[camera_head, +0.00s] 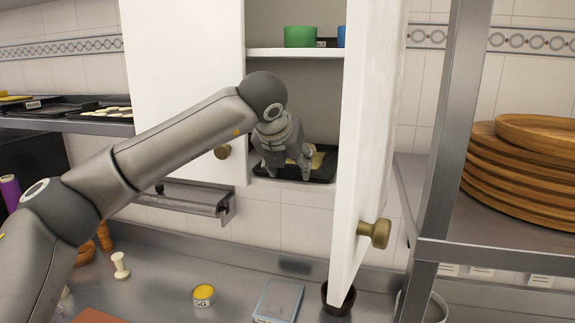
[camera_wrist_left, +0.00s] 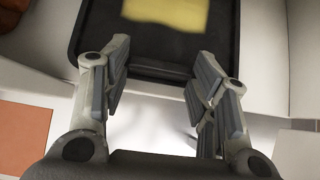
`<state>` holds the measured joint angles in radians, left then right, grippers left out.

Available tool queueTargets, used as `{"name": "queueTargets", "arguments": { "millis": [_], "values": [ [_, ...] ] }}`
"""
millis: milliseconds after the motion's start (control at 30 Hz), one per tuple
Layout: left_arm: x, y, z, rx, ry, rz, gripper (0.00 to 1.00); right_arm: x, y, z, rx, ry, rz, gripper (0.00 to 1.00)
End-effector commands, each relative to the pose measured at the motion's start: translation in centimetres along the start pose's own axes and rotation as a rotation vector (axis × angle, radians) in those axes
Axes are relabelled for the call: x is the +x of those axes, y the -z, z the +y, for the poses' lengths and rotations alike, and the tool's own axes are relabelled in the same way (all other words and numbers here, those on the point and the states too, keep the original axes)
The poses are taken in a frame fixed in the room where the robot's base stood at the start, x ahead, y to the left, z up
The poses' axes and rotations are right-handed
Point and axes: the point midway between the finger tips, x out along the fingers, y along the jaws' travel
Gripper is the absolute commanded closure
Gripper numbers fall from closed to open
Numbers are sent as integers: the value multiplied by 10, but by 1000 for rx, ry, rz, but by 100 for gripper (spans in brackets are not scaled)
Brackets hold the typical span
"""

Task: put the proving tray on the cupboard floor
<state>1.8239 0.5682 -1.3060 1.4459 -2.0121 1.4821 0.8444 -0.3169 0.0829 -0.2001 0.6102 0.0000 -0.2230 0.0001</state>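The proving tray (camera_head: 322,174) is a black tray with a pale yellow piece on it. It lies on the cupboard floor (camera_head: 292,184), between the cupboard doors. In the left wrist view the tray (camera_wrist_left: 88,35) fills the top, with the yellow piece (camera_wrist_left: 165,13) on it. My left gripper (camera_head: 285,172) is inside the cupboard opening, at the tray's near edge. In the wrist view its fingers (camera_wrist_left: 165,65) are spread wide, with nothing clamped between them. The gripper hides part of the tray in the head view. My right gripper is not in view.
The open right door (camera_head: 367,130) stands close beside my left gripper; the left door (camera_head: 170,60) is behind my arm. A green container (camera_head: 300,37) and a blue one (camera_head: 341,37) stand on the shelf above. Wooden plates (camera_head: 515,180) are stacked at right.

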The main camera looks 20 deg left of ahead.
Motion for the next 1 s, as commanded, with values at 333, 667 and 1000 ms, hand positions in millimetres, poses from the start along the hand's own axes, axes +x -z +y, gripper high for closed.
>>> {"name": "queueTargets", "arguments": {
  "millis": [333, 667, 1000],
  "values": [
    [0, 0, -2, 3, 3, 1, 25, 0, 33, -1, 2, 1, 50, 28],
    [-15, 2, -2, 2, 4, -2, 25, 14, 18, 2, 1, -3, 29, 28],
    [-84, 2, -2, 3, 4, -6, 25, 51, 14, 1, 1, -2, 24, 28]
  ]
}}
